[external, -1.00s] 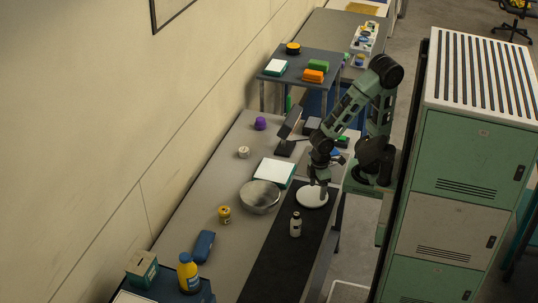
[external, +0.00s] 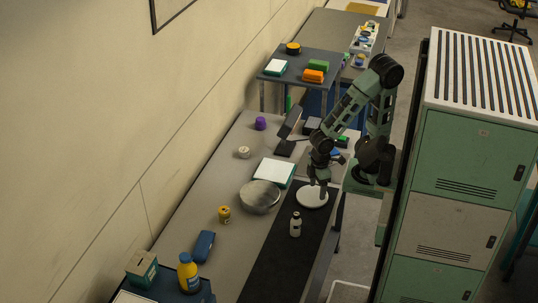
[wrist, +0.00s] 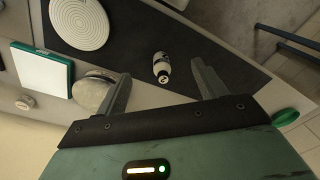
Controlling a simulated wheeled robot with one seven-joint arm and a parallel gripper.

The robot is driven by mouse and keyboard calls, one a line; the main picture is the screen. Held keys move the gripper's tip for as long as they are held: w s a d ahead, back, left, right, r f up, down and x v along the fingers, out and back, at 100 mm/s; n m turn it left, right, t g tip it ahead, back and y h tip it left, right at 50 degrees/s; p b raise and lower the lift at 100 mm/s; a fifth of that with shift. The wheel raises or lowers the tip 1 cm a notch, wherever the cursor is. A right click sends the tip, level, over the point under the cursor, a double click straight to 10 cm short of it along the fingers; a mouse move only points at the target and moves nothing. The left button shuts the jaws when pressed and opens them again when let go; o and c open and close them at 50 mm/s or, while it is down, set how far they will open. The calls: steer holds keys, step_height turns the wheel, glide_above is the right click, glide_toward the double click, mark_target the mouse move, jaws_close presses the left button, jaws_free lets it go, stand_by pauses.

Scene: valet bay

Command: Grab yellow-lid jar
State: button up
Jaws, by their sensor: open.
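The yellow-lid jar (external: 224,214) is a small yellowish jar with a dark label. It stands upright on the grey table, left of the metal bowl. I cannot make it out in the wrist view. My gripper (external: 322,190) points down above the white round plate, to the right of the jar and well apart from it. In the wrist view my gripper (wrist: 162,88) has its two fingers spread wide, with nothing held between them.
A metal bowl (external: 260,196) lies between jar and gripper. A small white bottle (external: 296,224) stands on the dark mat (external: 283,256). The white plate (external: 312,198), a white-topped book (external: 275,171) and a blue case (external: 202,246) are also near. Lockers (external: 455,180) rise at right.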

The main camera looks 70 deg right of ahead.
steer(key=m+t+y+b, duration=0.3)
steer(key=m+t, duration=0.1)
steer(key=t, duration=0.9)
glide_toward(224, 209)
steer(key=w+f, duration=0.1)
steer(key=w+a+f, duration=0.1)
steer(key=w, duration=0.1)
steer(key=shift+w+f, duration=0.25)
steer(key=shift+f, duration=0.15)
steer(key=shift+p+x, duration=1.55)
steer(key=shift+x, duration=1.4)
steer(key=shift+r, duration=0.1)
steer(key=shift+c, duration=0.2)
